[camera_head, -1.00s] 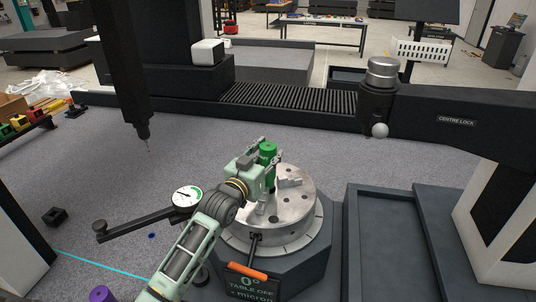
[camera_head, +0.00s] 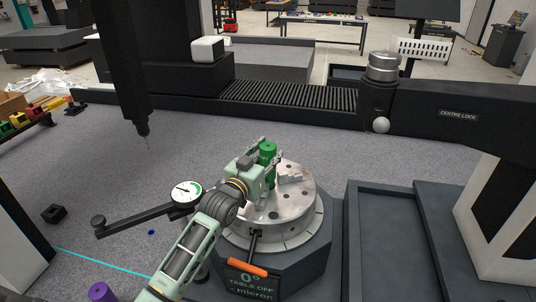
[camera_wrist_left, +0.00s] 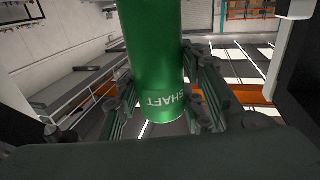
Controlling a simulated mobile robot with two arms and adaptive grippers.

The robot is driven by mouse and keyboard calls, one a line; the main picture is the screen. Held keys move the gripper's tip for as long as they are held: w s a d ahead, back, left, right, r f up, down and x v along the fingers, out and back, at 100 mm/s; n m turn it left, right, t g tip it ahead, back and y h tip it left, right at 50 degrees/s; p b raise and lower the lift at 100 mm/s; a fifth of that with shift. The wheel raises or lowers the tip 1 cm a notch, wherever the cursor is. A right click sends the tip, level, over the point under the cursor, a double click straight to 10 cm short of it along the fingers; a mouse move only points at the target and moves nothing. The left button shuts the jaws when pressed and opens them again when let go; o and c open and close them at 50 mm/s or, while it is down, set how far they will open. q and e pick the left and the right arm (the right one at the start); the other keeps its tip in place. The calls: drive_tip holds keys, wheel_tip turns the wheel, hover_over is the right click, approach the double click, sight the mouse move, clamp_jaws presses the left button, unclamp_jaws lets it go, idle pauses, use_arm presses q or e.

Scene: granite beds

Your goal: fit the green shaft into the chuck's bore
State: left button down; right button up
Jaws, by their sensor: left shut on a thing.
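The green shaft (camera_head: 267,151) stands upright between the fingers of my left gripper (camera_head: 268,164), which is shut on it. In the left wrist view the shaft (camera_wrist_left: 155,60) fills the middle, with the word SHAFT on it, and the gripper's fingers (camera_wrist_left: 160,95) lie on both sides. The chuck (camera_head: 294,199) is a round metal disc with raised jaws on a dark pedestal. The gripper and shaft are over its upper left part. The shaft's lower end and the bore are hidden behind my gripper, so I cannot tell if they meet. My right gripper is not in view.
A dial gauge (camera_head: 186,190) on a dark arm is just left of the chuck. An orange-handled key (camera_head: 247,268) sticks out at its front. A dark probe column (camera_head: 122,70) hangs at upper left. A dark tray (camera_head: 400,240) lies on the right.

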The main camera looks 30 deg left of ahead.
use_arm(q)
drive_tip(key=shift+f+b, duration=0.75)
drive_tip(key=shift+f, duration=0.3)
drive_tip(key=shift+r, duration=0.1)
drive_tip(key=shift+r+p, duration=0.55)
drive_tip(key=shift+p, duration=0.2)
idle(0.4)
drive_tip(key=shift+p, duration=0.4)
idle(0.5)
drive_tip(key=shift+f+b, duration=0.35)
drive_tip(key=shift+f, duration=0.2)
drive_tip(key=shift+s+f, duration=0.1)
drive_tip(key=shift+f, duration=0.05)
idle(0.4)
